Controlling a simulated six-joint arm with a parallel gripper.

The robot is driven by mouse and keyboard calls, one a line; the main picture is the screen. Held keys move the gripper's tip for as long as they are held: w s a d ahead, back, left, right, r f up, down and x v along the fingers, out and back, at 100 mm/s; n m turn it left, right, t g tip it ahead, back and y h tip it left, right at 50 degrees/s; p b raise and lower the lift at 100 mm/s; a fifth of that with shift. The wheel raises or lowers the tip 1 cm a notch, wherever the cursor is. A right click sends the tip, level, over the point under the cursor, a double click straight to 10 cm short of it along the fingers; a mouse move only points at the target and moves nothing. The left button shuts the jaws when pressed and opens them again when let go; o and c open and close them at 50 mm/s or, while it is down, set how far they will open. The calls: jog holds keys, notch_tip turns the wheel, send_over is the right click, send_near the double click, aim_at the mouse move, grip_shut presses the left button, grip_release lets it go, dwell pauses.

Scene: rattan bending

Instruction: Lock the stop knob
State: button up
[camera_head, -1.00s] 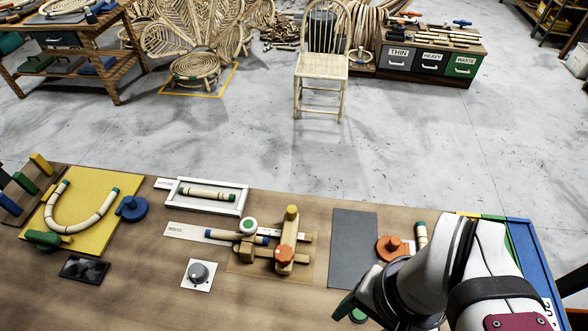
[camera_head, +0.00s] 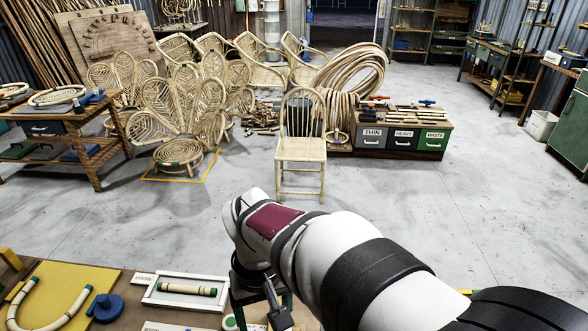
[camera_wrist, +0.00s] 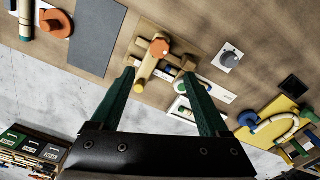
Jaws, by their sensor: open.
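In the wrist view a wooden fixture (camera_wrist: 148,68) on the bench carries an orange knob (camera_wrist: 159,47). A grey dial (camera_wrist: 230,59) stands on a white plate. I cannot tell from labels which is the stop knob. My gripper (camera_wrist: 159,76) has its two green fingers wide apart with nothing held. It is above the bench, over the fixture, with the fixture's knob showing just beyond the fingertips. In the head view my arm hides the fixture, and my gripper (camera_head: 262,308) shows only partly.
A white tray (camera_head: 150,300) with a rattan piece lies near the fixture. A blue knob (camera_head: 104,307) sits at the edge of a yellow board (camera_head: 75,277) with a curved rattan piece. The grey mat (camera_wrist: 95,38) is bare. A chair (camera_head: 301,148) stands beyond the bench.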

notch_tip(320, 180, down, 13)
jog(key=shift+r, duration=0.1)
grip_shut()
dwell(0.3)
